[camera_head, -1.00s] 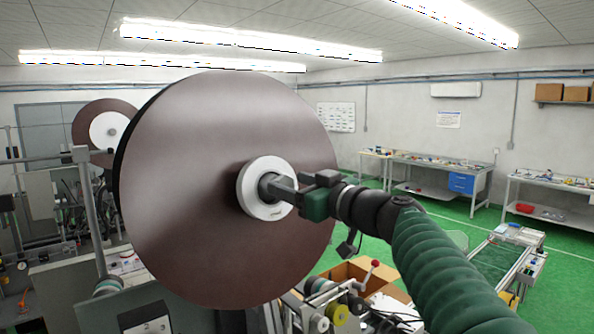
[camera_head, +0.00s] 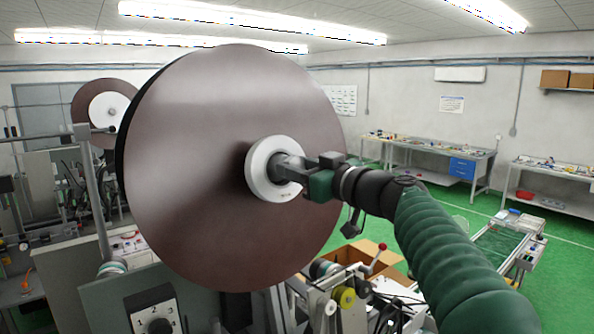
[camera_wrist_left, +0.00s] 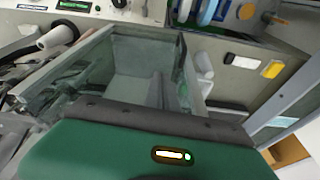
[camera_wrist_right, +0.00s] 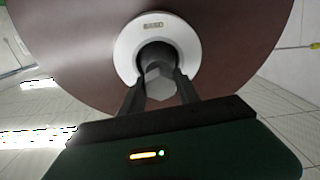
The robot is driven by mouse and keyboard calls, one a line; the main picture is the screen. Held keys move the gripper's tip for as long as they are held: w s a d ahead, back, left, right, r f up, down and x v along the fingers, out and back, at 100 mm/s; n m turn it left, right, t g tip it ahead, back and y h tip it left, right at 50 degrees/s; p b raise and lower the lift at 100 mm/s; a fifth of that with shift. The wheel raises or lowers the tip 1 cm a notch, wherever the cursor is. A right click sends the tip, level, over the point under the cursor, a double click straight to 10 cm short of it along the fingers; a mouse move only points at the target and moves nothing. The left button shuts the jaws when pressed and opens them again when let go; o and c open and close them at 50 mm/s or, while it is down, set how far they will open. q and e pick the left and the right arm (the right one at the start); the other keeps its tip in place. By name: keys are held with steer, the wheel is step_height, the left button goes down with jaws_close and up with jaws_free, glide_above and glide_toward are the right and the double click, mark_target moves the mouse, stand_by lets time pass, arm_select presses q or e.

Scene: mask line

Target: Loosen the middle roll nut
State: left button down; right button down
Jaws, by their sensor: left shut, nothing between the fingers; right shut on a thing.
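A large brown roll (camera_head: 215,130) fills the middle of the head view, with a white hub (camera_head: 258,175) at its centre. My right gripper (camera_head: 285,170) is at the hub, its fingers along the axle. In the right wrist view, the two dark fingers (camera_wrist_right: 158,92) are shut on the grey roll nut (camera_wrist_right: 159,80), one on each side of it. The nut is mostly hidden by the fingers in the head view. My left gripper (camera_wrist_left: 158,95) shows only in the left wrist view; it is shut and empty, above machine parts.
A second roll (camera_head: 103,112) stands behind at the left. An open cardboard box (camera_head: 345,258) and workbenches (camera_head: 430,155) are at the right.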

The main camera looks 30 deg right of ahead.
steer(key=shift+d+f+b, duration=0.15)
steer(key=shift+f+b, duration=0.1)
steer(key=shift+b, duration=0.3)
steer(key=shift+r+n, duration=0.1)
steer(key=shift+n, duration=0.2)
arm_select(q)
steer(key=shift+s+x, duration=0.25)
steer(key=shift+x, duration=0.85)
arm_select(e)
steer(key=shift+r, duration=0.2)
steer(key=c, duration=1.2)
jaws_free()
steer(key=shift+c, duration=0.2)
arm_select(q)
steer(key=shift+w+f, duration=0.1)
steer(key=shift+f, duration=0.05)
arm_select(e)
steer(key=o, duration=0.3)
steer(key=shift+o, duration=0.2)
steer(key=shift+f, duration=0.1)
